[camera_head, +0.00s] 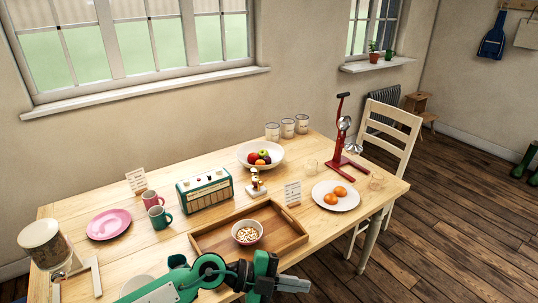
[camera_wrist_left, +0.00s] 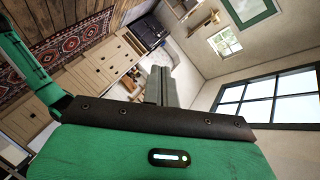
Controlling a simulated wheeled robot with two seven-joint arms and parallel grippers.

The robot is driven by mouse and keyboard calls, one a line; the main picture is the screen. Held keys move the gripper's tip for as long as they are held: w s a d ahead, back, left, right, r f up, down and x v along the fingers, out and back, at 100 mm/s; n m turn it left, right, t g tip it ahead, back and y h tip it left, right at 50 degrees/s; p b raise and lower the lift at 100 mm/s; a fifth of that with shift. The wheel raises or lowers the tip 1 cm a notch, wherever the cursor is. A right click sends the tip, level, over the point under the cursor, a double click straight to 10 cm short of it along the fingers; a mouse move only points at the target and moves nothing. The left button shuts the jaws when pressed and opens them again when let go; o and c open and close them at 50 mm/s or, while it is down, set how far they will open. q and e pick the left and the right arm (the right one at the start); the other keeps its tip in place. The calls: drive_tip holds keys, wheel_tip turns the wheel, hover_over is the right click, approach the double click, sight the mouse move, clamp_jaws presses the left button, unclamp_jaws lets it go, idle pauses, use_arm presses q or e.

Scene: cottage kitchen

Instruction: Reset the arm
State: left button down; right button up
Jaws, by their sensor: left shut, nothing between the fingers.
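My left arm is green and reaches in from the bottom of the head view. Its gripper (camera_head: 298,284) points right, in front of the wooden tray (camera_head: 204,245) near the table's front edge. In the left wrist view the two grey fingers (camera_wrist_left: 158,84) are together, with nothing between them. My right gripper is in neither view.
The wooden table (camera_head: 82,250) holds a bowl (camera_head: 247,239) in the tray, a green radio (camera_head: 205,190), mugs (camera_head: 161,218), a pink plate (camera_head: 109,224), a fruit bowl (camera_head: 248,151), a red juicer (camera_head: 338,150) and a plate of oranges (camera_head: 348,203). A chair (camera_head: 395,133) stands at the right end.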

use_arm(q)
wheel_tip(320, 180, up, 9)
drive_tip(key=w+a+n+t+h, duration=0.1)
drive_tip(key=w+n+t+h, duration=0.1)
drive_tip(key=n+t+h, duration=0.45)
drive_tip(key=w+a+n+t+y, duration=0.4)
drive_tip(key=a+n+t+y, duration=0.55)
drive_tip(key=n+t, duration=0.25)
drive_tip(key=s+a+f+n+g+y, duration=0.4)
drive_tip(key=a+f+n+y, duration=0.4)
drive_tip(key=a+f+y, duration=0.35)
drive_tip(key=s+a+f+g, duration=0.3)
drive_tip(key=s+f+g, duration=0.25)
drive_tip(key=s, duration=0.45)
drive_tip(key=s+a+f+g, duration=0.45)
drive_tip(key=s+f, duration=0.25)
drive_tip(key=s, duration=0.4)
wheel_tip(320, 180, down, 30)
drive_tip(key=g, duration=0.2)
drive_tip(key=s+a+f+g, duration=0.1)
drive_tip(key=s+a+f, duration=0.1)
drive_tip(key=s+f, duration=1.8)
drive_tip(key=shift+a+f, duration=0.25)
drive_tip(key=shift+a, duration=0.1)
